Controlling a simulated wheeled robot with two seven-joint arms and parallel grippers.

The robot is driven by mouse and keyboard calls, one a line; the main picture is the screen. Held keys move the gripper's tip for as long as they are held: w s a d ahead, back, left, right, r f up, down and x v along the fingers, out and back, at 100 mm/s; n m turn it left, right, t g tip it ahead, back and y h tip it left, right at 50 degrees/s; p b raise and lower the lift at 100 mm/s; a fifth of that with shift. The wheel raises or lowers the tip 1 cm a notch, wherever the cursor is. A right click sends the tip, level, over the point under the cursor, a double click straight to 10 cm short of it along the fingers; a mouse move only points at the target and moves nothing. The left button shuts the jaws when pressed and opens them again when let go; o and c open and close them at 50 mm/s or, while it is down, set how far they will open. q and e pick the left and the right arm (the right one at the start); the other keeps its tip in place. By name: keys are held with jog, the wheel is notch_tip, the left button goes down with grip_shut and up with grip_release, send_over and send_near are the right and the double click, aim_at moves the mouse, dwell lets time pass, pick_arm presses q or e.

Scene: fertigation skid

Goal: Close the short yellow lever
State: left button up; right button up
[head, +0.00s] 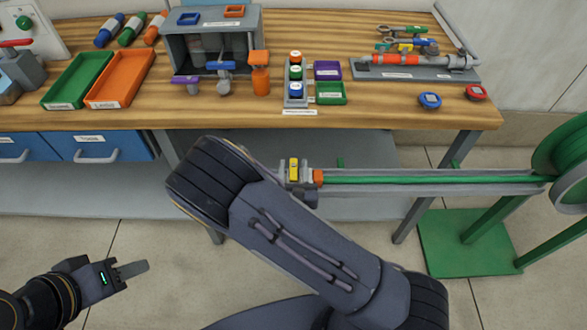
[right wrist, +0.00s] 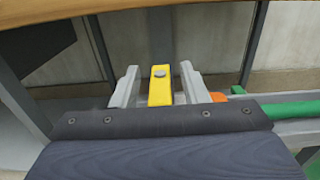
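The short yellow lever (head: 293,167) sits at the left end of the green pipe, beside an orange fitting (head: 318,177), below the bench's front edge. In the right wrist view the yellow lever (right wrist: 160,92) runs up the picture, with a round bolt head near its far end. My right gripper (right wrist: 159,88) has one finger on each side of the lever, with a visible gap on both sides. In the head view my arm hides most of this gripper. My left gripper (head: 132,269) is low at the left, away from everything, seen side-on with its fingers overlapping.
The green pipe (head: 430,180) runs along a grey rail to a green reel (head: 565,160) at the right. The wooden bench (head: 210,117) above holds a green tray (head: 78,80), an orange tray (head: 122,78), a grey box, bottles and tools. The floor at lower left is clear.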

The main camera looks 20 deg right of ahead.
aim_at(294, 181)
jog(key=shift+s, duration=0.1)
jog(key=v, duration=0.7)
jog(key=shift+s+a+b, duration=0.1)
jog(key=shift+s+b, duration=0.15)
jog(key=shift+b, duration=0.15)
